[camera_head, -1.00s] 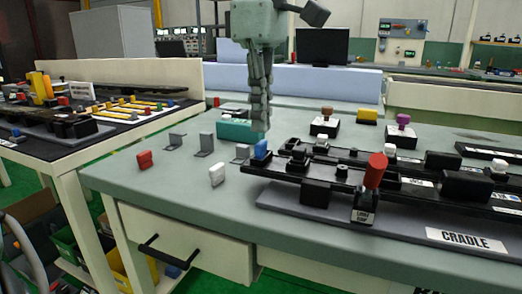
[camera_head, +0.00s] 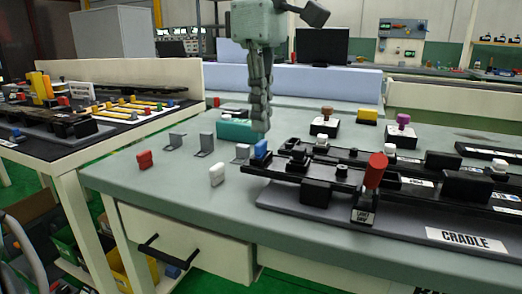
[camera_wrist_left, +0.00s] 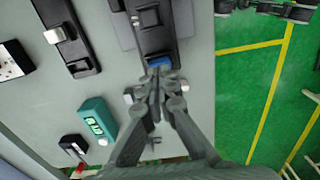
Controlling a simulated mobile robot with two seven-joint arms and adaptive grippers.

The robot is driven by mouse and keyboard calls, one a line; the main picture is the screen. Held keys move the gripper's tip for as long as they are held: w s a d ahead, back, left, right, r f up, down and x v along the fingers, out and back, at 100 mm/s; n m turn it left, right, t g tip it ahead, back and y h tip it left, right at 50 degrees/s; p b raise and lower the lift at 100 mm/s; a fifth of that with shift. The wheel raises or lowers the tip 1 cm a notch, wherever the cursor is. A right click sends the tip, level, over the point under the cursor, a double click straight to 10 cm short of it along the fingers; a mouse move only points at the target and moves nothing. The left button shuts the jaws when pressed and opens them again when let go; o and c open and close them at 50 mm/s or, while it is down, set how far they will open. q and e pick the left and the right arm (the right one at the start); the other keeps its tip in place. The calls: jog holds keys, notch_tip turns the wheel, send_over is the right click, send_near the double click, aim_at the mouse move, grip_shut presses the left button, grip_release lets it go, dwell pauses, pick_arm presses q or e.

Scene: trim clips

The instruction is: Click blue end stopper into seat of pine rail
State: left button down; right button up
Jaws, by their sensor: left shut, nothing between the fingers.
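The blue end stopper (camera_head: 261,149) stands at the left end of a black rail on the cradle (camera_head: 330,220); it also shows in the wrist view (camera_wrist_left: 159,62). I cannot tell whether it is fully down in its seat. No rail looks pine-coloured; the rail at the stopper (camera_wrist_left: 156,35) is black. My left gripper (camera_head: 261,127) is shut and empty, fingers pointing down, just above the stopper. In the wrist view its fingertips (camera_wrist_left: 157,78) are close beside the blue stopper; contact cannot be told. My right gripper is out of view.
Red (camera_head: 144,160) and white (camera_head: 217,175) stoppers and grey brackets (camera_head: 205,145) stand left of the cradle. A teal device (camera_head: 236,131) lies behind. A red-topped stamp (camera_head: 376,170) rises at the cradle's front.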

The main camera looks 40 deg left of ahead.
pick_arm(q)
jog(key=shift+f+b, duration=0.5)
jog(key=shift+f, duration=0.5)
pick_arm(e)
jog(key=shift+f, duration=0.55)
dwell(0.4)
